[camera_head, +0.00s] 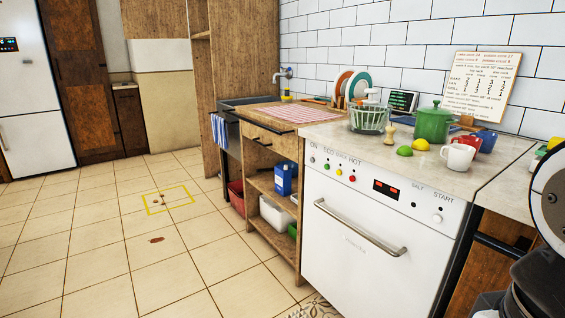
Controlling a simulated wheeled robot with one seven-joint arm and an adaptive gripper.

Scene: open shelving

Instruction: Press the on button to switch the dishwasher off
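The white dishwasher (350,255) stands under the counter right of the middle, with its door shut and a long bar handle (358,228) across it. The on button (312,160) is a small grey knob below the word ON, at the left end of the top panel. Green, yellow and red buttons follow to its right, then a dark display (386,190) with red figures, then the salt and start buttons. My gripper is not clearly visible. Only a part of my arm shows at the right edge, so I cannot see fingertips or an open or shut state.
On the counter (375,148) stand a green pot (433,124), a glass bowl (369,119), a lime, a lemon and mugs. Open shelving (268,190) with boxes is left of the dishwasher.

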